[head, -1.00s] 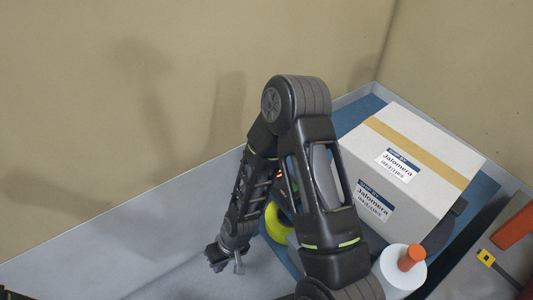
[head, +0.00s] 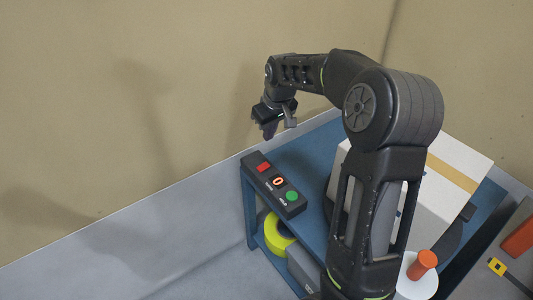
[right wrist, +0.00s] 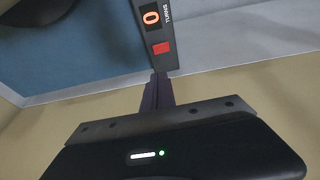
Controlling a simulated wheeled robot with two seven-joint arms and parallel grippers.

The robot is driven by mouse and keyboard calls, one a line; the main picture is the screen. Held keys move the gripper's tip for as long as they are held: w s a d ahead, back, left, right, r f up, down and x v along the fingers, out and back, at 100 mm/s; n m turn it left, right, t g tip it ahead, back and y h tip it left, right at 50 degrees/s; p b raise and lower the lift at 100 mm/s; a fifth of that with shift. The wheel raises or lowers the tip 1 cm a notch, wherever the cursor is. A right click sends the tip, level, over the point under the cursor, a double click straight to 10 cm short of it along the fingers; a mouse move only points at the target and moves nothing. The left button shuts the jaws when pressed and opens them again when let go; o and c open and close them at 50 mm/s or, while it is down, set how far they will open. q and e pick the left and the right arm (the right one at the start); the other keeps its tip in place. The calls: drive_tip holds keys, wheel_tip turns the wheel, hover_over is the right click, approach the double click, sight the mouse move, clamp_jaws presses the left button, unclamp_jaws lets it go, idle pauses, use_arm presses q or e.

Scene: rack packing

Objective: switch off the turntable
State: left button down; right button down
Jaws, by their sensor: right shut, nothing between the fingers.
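A black control box (head: 255,161) sits on the left edge of a blue rack shelf. It has a red button (head: 263,167), a small display showing 0 (head: 278,182) and a green button (head: 292,196). The red button also shows in the right wrist view (right wrist: 161,48), just beyond my fingertips. My right gripper (head: 269,132) is shut and empty, apart from the box and above its red-button end. My left gripper is not in view.
A yellow ring (head: 277,232) lies on the level below the blue shelf top (head: 318,145). A white round item with an orange top (head: 424,262) stands at the front right. A beige wall rises close behind the rack.

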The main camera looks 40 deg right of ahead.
approach(265, 164)
drive_tip(key=x, duration=0.5)
drive_tip(key=shift+w+f, duration=0.15)
drive_tip(key=shift+w, duration=0.25)
drive_tip(key=shift+d+f, duration=0.1)
drive_tip(key=shift+f, duration=0.5)
drive_tip(key=shift+f+b, duration=0.25)
drive_tip(key=shift+b, duration=0.15)
drive_tip(key=shift+a+r, duration=0.15)
drive_tip(key=shift+a, duration=0.65)
